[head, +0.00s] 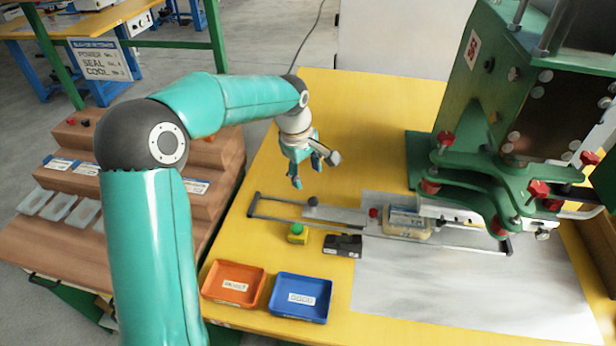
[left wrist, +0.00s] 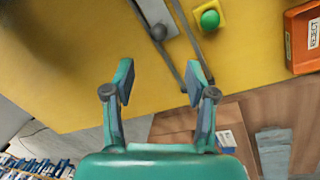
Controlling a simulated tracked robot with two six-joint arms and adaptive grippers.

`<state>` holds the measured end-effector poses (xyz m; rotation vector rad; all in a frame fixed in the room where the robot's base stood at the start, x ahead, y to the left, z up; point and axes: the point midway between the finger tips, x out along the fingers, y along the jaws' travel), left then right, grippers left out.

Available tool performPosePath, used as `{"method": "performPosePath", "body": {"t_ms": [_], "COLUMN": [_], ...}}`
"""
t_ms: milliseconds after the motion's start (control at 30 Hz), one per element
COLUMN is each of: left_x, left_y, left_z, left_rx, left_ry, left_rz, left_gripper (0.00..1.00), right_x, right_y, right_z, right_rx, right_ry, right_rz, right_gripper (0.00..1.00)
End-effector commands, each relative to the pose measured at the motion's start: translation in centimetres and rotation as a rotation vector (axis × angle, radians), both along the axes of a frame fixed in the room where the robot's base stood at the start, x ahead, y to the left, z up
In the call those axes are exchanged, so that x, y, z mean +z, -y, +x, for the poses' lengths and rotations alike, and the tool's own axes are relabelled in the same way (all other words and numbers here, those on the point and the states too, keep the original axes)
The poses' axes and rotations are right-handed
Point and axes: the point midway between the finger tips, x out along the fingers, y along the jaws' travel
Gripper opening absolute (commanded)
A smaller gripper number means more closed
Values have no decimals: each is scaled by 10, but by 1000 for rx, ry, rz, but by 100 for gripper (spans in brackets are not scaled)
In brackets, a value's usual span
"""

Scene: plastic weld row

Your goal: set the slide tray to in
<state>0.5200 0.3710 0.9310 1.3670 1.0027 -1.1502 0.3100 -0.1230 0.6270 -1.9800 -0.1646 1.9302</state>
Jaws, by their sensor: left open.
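The slide tray (head: 345,215) is a flat grey plate on two long rails that run from the yellow table into the green press (head: 470,110). A dark round knob (head: 312,202) stands at its left end; the knob also shows in the left wrist view (left wrist: 158,32). A pale, clear-topped part (head: 408,222) sits at the tray's right, beside the press's front edge. My left gripper (head: 307,174) is open and empty, above the table and behind the knob. In the left wrist view its spread fingers (left wrist: 159,82) have the knob beyond them, apart from it. My right gripper is not in view.
A green button on a yellow box (head: 297,233) and a black box (head: 344,245) stand in front of the rails. Orange (head: 234,285) and blue (head: 301,298) trays lie nearer. The press has red knobs and protruding arms. Table behind the gripper is clear.

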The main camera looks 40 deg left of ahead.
Motion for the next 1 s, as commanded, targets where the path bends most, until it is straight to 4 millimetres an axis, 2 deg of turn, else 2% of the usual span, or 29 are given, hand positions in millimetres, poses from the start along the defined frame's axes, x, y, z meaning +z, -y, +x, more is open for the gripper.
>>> {"method": "performPosePath", "body": {"t_ms": [200, 267, 367, 433, 667, 1000], "left_x": [1, 13, 47, 52, 31, -34], "left_y": [0, 0, -1, -1, 0, 2], "left_z": [0, 0, -5, -7, -4, 8], "left_rx": [0, 0, 1, -1, 0, -2], "left_ry": [1, 4, 6, 2, -4, -6], "left_rz": [0, 2, 2, 1, -1, -1], "left_gripper": [56, 56, 56, 56, 56, 56], "right_x": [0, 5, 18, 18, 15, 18], "right_y": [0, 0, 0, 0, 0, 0], "right_z": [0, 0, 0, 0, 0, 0], "right_rx": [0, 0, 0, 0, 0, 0], "right_ry": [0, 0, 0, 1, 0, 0], "right_rz": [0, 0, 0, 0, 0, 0], "right_gripper": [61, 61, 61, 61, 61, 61]}}
